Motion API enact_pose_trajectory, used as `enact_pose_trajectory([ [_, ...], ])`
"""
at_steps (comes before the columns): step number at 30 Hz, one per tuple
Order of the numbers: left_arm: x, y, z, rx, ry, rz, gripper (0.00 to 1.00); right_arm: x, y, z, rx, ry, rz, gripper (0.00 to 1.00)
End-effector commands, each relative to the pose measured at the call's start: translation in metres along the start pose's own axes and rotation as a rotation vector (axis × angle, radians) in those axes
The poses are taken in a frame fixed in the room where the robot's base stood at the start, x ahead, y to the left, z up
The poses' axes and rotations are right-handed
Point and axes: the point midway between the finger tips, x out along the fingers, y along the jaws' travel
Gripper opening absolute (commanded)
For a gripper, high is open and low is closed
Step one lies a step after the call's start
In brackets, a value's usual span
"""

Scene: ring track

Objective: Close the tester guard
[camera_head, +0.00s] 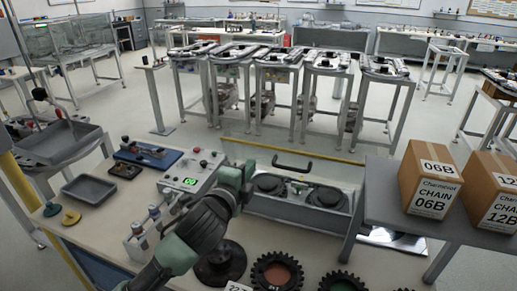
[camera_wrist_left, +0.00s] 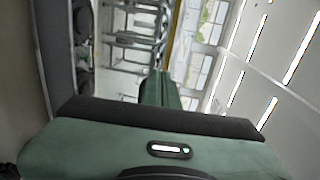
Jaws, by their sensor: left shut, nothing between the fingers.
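The tester (camera_head: 297,210) is a grey box with two dark round parts on top, in the middle of the bench in the head view. Its guard is a clear panel with a yellow edge (camera_head: 300,152) and a black handle (camera_head: 291,166). The panel stands raised behind the round parts. My left gripper (camera_head: 244,170) is shut and empty, at the left end of the tester and left of the handle. Whether it touches the guard, I cannot tell. The left wrist view shows mostly my own green wrist and no clear view of the guard. My right gripper is not in view.
A control box (camera_head: 192,172) with a green display stands left of the tester. Black gears (camera_head: 277,271) lie in front. A grey shelf (camera_head: 376,197) with cardboard boxes (camera_head: 431,180) is at the right. A grey tray (camera_head: 89,189) lies at the left.

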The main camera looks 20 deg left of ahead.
Motion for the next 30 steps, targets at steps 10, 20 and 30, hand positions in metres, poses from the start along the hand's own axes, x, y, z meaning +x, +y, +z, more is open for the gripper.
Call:
enact_pose_trajectory([
  [10,0.062,-0.011,0.0,-0.003,0.0,0.001,0.0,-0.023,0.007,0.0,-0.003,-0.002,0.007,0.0],
  [20,0.077,-0.012,0.0,-0.002,0.002,0.001,0.0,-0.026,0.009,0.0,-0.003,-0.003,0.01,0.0],
  [30,0.078,-0.013,0.0,-0.002,0.001,0.001,0.0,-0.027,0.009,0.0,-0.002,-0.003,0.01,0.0],
])
